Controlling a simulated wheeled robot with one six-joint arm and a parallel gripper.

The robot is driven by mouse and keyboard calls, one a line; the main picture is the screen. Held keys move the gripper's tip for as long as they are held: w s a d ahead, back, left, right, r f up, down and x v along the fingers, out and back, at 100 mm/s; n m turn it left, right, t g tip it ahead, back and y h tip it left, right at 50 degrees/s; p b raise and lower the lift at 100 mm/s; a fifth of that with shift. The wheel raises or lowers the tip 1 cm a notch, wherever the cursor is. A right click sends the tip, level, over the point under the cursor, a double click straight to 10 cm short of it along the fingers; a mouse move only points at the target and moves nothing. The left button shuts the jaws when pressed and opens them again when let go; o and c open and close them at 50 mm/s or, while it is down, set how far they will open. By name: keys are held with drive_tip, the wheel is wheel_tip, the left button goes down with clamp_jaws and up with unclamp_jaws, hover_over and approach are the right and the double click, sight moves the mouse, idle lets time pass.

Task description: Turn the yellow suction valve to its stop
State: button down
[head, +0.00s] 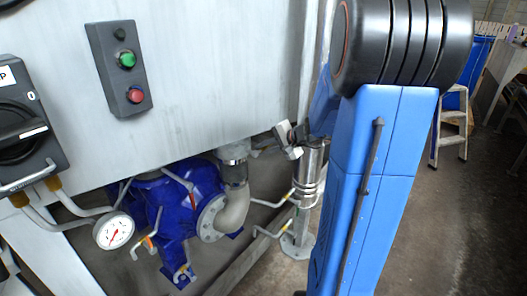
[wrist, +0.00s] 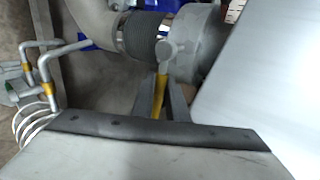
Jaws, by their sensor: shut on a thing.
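The suction valve (wrist: 174,48) shows in the wrist view as a grey knob against a round grey pipe collar. Its yellow lever (wrist: 160,82) points from the knob down the picture toward my gripper. My gripper (wrist: 161,98) has its dark fingers on both sides of the yellow lever and is shut on it. The lower end of the lever is between the fingers and partly hidden. In the head view my blue arm reaches down on the right, and I cannot make out the yellow lever there.
A blue pump (head: 170,205) with a grey elbow pipe (head: 234,210) stands under a pale metal cabinet (head: 210,80). A pressure gauge (head: 113,231) and a steel cylinder (head: 309,175) are close by. Bent pipes (wrist: 42,72) show left in the wrist view. Open floor lies to the right.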

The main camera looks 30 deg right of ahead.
drive_tip(key=shift+r, duration=0.1)
idle(0.4)
drive_tip(key=c, duration=1.7)
unclamp_jaws()
drive_tip(key=shift+c, duration=0.2)
drive_tip(key=v, duration=1.7)
drive_tip(key=shift+s, duration=0.3)
drive_tip(key=shift+a, duration=0.15)
